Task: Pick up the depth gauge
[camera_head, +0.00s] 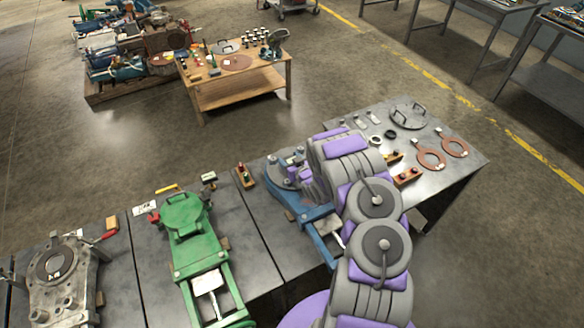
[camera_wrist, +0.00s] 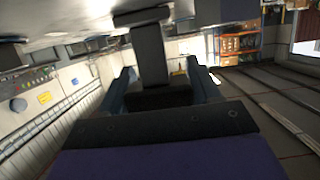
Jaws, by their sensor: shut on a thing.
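In the head view my gripper (camera_head: 300,174) is at the blue machine (camera_head: 284,171) on the dark workbench, right of the green one. In the wrist view my gripper (camera_wrist: 155,88) is shut on a dark T-shaped thing, which I take for the depth gauge (camera_wrist: 149,50). Its upright part rises from between the jaws to a crossbar at the top of the view. The wrist view is dim, so its detail and any scale are not readable. In the head view the gauge cannot be made out behind my arm.
The green machine (camera_head: 187,232) and a grey flanged machine (camera_head: 55,270) stand on the benches at left. The right bench top (camera_head: 460,177) holds red-brown rings (camera_head: 430,157) and a grey plate with handles (camera_head: 408,116). A wooden table (camera_head: 240,92) stands farther back, with open floor between.

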